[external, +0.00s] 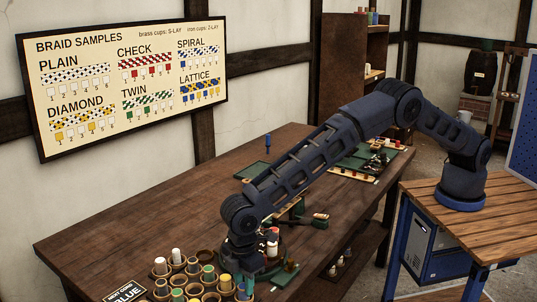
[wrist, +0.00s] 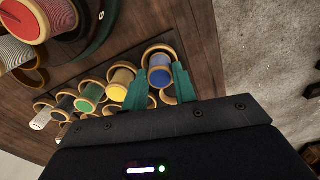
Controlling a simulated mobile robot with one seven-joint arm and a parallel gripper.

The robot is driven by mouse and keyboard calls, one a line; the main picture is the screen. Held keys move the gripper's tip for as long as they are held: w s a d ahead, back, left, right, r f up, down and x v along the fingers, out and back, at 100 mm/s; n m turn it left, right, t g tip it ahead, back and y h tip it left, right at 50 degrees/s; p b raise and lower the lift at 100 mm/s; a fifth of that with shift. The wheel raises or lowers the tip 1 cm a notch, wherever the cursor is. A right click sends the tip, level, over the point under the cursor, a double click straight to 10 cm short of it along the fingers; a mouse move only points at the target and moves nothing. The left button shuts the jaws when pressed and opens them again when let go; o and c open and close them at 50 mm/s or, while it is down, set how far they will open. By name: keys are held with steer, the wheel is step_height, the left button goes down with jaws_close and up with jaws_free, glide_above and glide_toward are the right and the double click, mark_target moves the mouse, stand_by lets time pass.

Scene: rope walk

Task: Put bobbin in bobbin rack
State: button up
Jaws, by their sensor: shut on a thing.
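A blue-topped bobbin (wrist: 159,76) with a pale rim is between the green fingertips of my gripper (wrist: 160,82), which is shut on it. The bobbin overlaps a tan ring-shaped cup of the bobbin rack (wrist: 161,49); I cannot tell whether it is fully seated. Yellow (wrist: 118,92), green (wrist: 84,106) and white (wrist: 41,120) bobbins stand in cups in the row to its left. In the external view, my gripper (external: 246,284) is low at the right side of the rack (external: 195,271), near the bottom edge. The held bobbin is hard to make out there.
Large red-topped (wrist: 24,18) and pale spools stand close by at upper left in the wrist view. A dark sign reading "NEXT CORD BLUE" (external: 124,292) stands left of the rack. Green boards and tools lie farther back. The table's left-middle (external: 130,225) is clear.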

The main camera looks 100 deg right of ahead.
steer(key=o, duration=0.9)
steer(key=shift+f, duration=0.1)
steer(key=shift+o, duration=0.2)
step_height(320, 180, up, 12)
steer(key=shift+r, duration=0.25)
